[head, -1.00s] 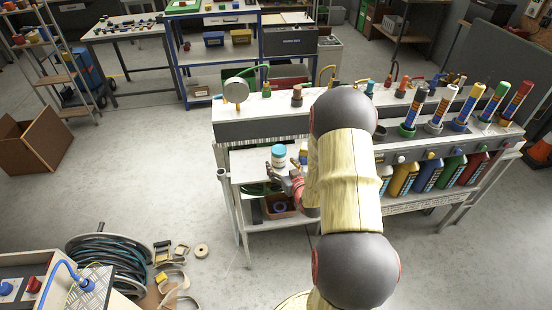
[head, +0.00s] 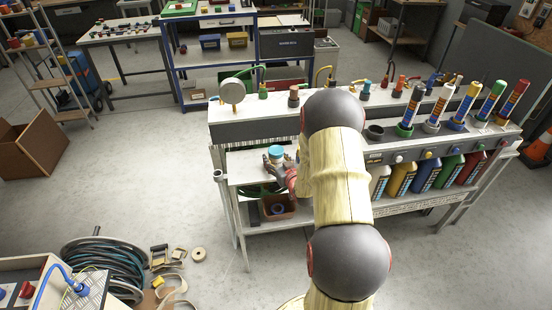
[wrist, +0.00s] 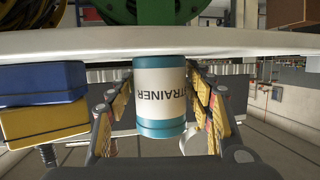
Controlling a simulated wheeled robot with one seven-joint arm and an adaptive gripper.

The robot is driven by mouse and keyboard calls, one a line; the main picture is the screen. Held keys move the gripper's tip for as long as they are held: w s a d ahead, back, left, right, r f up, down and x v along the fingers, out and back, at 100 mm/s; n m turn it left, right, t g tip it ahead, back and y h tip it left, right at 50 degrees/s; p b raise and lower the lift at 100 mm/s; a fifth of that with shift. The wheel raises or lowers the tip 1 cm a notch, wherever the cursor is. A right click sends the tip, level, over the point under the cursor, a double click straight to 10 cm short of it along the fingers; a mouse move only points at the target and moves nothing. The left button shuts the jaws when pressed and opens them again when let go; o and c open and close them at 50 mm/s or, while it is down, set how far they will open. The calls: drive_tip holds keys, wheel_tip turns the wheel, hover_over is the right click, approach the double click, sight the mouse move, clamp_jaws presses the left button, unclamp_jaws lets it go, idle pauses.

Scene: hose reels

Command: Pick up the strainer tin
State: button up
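The strainer tin (head: 275,154) is a small white can with a teal top and base, standing on the white lower shelf of the bench. In the wrist view it is close up (wrist: 160,98), with "TRAINER" readable on its label. The shelf edge lies across the top of that view, which looks inverted. My gripper (head: 277,162) is at the tin, one finger on each side. In the wrist view the gripper (wrist: 160,112) looks open, with a visible gap between the left finger and the tin. The right finger is very near the tin; contact there is unclear.
The bench (head: 226,133) carries coloured bottles and tubes on the right. A brown box (head: 280,207) sits below the tin's shelf. A coiled hose (head: 100,262) lies at the lower left. Blue and yellow bins (wrist: 45,122) show in the wrist view. Open floor lies left of the bench.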

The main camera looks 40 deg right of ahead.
drive_tip(key=c, duration=0.9)
drive_tip(key=shift+r, duration=0.15)
